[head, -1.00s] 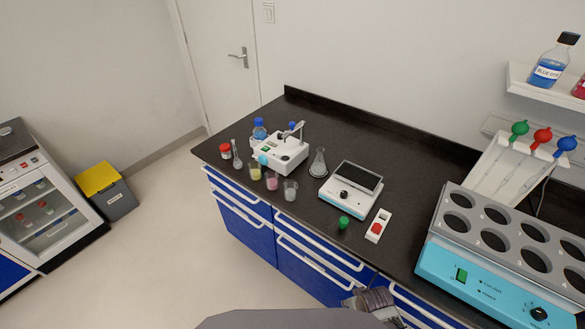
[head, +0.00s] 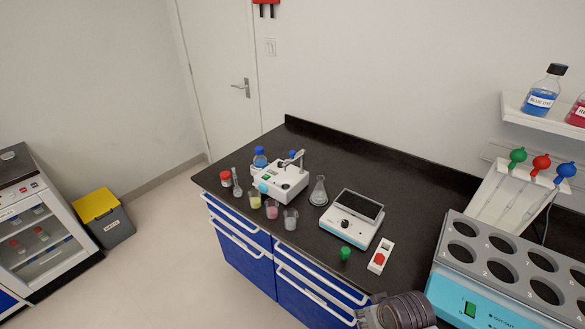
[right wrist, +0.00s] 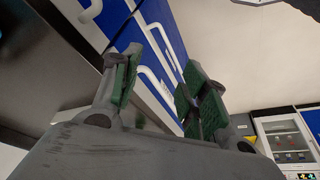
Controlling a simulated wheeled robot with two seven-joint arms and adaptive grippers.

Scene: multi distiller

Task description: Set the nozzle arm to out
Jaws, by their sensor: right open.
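The white distiller (head: 281,179) stands on the black counter, left of centre in the head view. Its grey nozzle arm (head: 291,159) sits on top and slants up to the right; its tip is too small to judge exactly. My right gripper (head: 366,315) is at the lower edge of the head view, in front of the counter and well apart from the distiller. In the right wrist view my right gripper (right wrist: 163,82) has its green-padded fingers spread with nothing between them, with blue drawers beyond. My left gripper is not in view.
Beakers (head: 271,209) and a flask (head: 319,191) stand close around the distiller. A large heater block (head: 513,262) fills the right end. The back counter is clear.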

